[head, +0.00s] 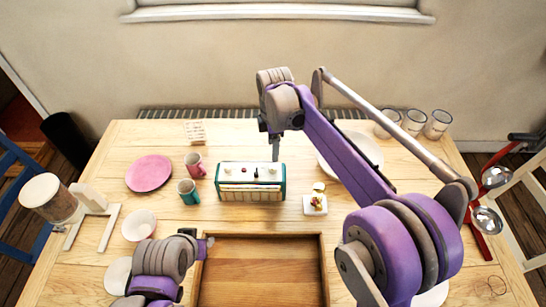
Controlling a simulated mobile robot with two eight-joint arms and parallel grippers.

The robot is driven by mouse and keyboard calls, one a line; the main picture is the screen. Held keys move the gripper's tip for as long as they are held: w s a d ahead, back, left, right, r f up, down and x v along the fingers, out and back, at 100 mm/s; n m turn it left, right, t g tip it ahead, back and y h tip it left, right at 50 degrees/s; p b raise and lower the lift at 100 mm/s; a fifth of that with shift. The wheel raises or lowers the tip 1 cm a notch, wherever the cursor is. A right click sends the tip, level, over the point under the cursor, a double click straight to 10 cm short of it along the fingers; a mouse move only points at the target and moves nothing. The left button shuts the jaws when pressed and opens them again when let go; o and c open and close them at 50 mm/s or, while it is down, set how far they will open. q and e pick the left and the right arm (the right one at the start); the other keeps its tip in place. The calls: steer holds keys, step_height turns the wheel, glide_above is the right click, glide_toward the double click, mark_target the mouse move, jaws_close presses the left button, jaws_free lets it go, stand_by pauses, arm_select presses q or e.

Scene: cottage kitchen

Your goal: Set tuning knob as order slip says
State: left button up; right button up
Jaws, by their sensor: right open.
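A small teal and cream radio-like box (251,194) stands upright near the middle of the table, with small knobs on its pale upper face. One of these is red. The pointer markings are too small to read. My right gripper (275,154) is open and points down at the right part of the box's top. I cannot tell whether it touches a knob. My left gripper (208,243) is low, near the tray's left rim, and its jaws are unclear. No order slip can be made out for sure; a small pale lined item (195,132) lies at the back left.
A wooden tray (324,270) lies in front of the box. Two mugs, pink (194,166) and teal (188,192), and a pink plate (149,173) are left. A small white dish (315,205) and several glasses (414,122) are right.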

mark_target(273, 168)
steer(key=f, duration=0.9)
steer(key=shift+w+f, duration=0.25)
steer(key=shift+f, duration=0.05)
jaws_close()
